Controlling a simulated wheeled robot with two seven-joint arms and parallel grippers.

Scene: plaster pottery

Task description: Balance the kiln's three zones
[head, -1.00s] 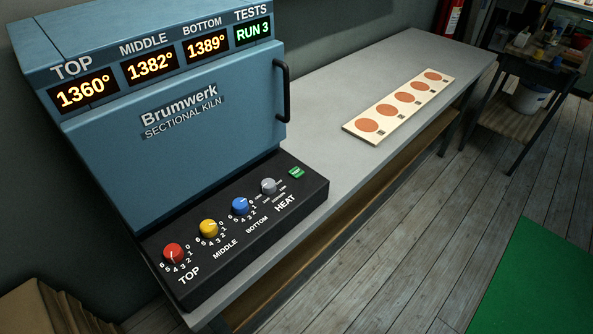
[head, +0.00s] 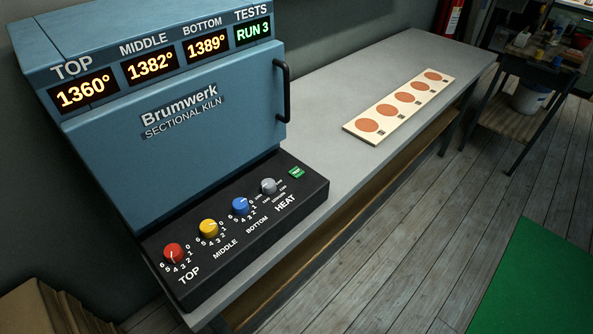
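The blue kiln (head: 190,150) stands on the grey bench with its door shut. Its displays read TOP 1360° (head: 84,91), MIDDLE 1382° (head: 151,67), BOTTOM 1389° (head: 207,47) and TESTS "RUN 3" (head: 253,32). The black control panel (head: 215,268) in front carries a red TOP knob (head: 173,253), a yellow MIDDLE knob (head: 208,229), a blue BOTTOM knob (head: 241,206) and a grey HEAT knob (head: 268,186). A small green button (head: 297,172) sits at the panel's right end. The exact knob settings are too small to read surely. Neither gripper is in view.
A pale board (head: 397,116) with several terracotta discs lies on the bench (head: 330,168), right of the kiln. A dark cart (head: 525,85) and a red extinguisher (head: 449,18) stand at the back right. A green mat (head: 535,285) lies on the floor, lower right.

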